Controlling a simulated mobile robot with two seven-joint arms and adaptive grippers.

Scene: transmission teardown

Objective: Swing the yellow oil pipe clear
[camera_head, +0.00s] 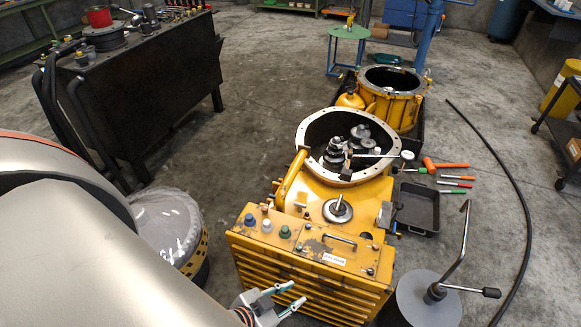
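The yellow oil pipe (291,178) is a curved tube on the left side of the yellow transmission housing (365,192). It runs from near the round flange down toward the top of the ribbed front. My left gripper (287,297) is at the bottom of the view, in front of the ribbed yellow front (320,297). Its two fingers are spread with nothing between them. It is apart from the pipe, well below it in the picture. Gears (345,147) show inside the open round flange. My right gripper is not in view.
A drum with a clear cover (165,222) stands left of the housing. A black tray (416,210) and hand tools (447,164) lie to the right. A grey disc with a bent rod (425,300) is at lower right. A black hose (515,190) curves across the floor.

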